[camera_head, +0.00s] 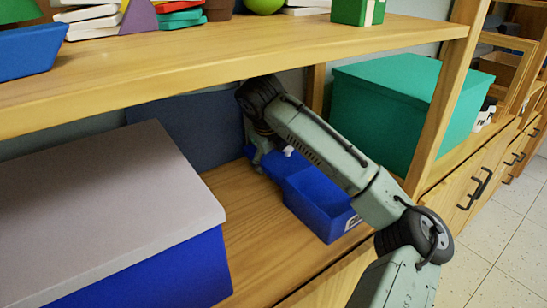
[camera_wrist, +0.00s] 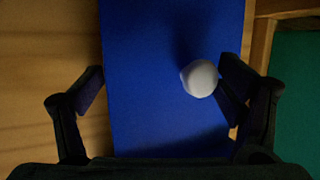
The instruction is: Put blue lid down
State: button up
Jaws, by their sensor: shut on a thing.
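The blue lid (camera_wrist: 150,65) is a flat blue panel with a round white knob (camera_wrist: 199,78) in the wrist view. My gripper (camera_wrist: 165,92) has one finger at each side of the lid and is shut on it. In the head view, part of the lid (camera_head: 264,158) and the white knob show beneath my wrist, at the back end of an open blue bin (camera_head: 318,208) on the lower shelf. My arm hides much of the lid and the bin. I cannot tell whether the lid touches the bin or the shelf.
A large blue box with a grey lid (camera_head: 110,190) stands at the left. A green box (camera_head: 395,105) stands at the right. The upper shelf (camera_head: 240,50) is close above my wrist. Bare wood (camera_head: 245,225) lies between the grey-lidded box and the bin.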

jog(key=shift+f, duration=0.55)
jog(key=o, duration=1)
jog(key=shift+f, duration=0.1)
